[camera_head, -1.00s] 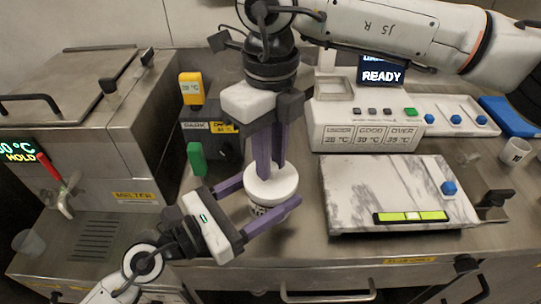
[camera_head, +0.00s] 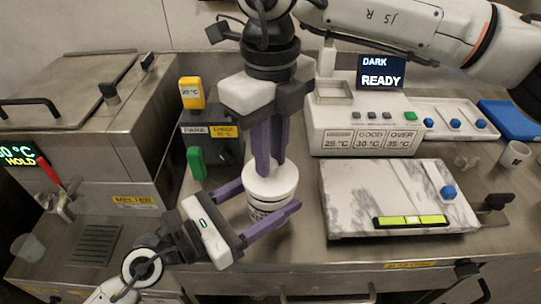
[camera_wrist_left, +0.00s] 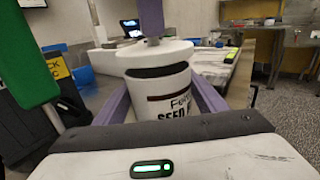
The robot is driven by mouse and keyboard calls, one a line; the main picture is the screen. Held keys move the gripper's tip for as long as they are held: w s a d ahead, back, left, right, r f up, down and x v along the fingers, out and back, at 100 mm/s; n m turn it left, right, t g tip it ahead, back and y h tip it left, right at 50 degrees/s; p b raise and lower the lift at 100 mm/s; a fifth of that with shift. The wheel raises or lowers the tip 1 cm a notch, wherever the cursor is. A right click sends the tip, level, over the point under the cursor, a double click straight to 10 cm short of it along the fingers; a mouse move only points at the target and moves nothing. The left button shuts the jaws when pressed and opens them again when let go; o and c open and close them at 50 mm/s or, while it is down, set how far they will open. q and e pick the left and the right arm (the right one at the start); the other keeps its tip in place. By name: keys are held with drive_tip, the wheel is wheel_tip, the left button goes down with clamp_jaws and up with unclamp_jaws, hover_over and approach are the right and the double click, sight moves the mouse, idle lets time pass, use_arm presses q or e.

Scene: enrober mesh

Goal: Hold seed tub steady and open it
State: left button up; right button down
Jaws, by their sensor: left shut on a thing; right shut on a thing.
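The white seed tub (camera_head: 266,209) stands upright on the steel counter; its "SEED" label shows in the left wrist view (camera_wrist_left: 174,108). Its white lid (camera_head: 271,182) sits above the body, with a dark gap under it in the left wrist view (camera_wrist_left: 155,56). My left gripper (camera_head: 270,196) is shut on the tub body, one purple finger on each side. My right gripper (camera_head: 267,168) points down from above and is shut on the lid; its fingertips hide the middle of the lid.
A marble slab (camera_head: 350,190) with a green-yellow level lies right of the tub. A white control unit (camera_head: 365,138) stands behind it. The melter (camera_head: 130,150) is at the left, with a dark box (camera_head: 215,140) beside it. A white cup (camera_head: 515,153) is far right.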

drive_tip(key=shift+r, duration=0.2)
drive_tip(key=shift+r, duration=2)
use_arm(q)
drive_tip(key=o, duration=1.6)
drive_tip(key=shift+s+a, duration=0.1)
use_arm(e)
drive_tip(key=shift+f, duration=0.1)
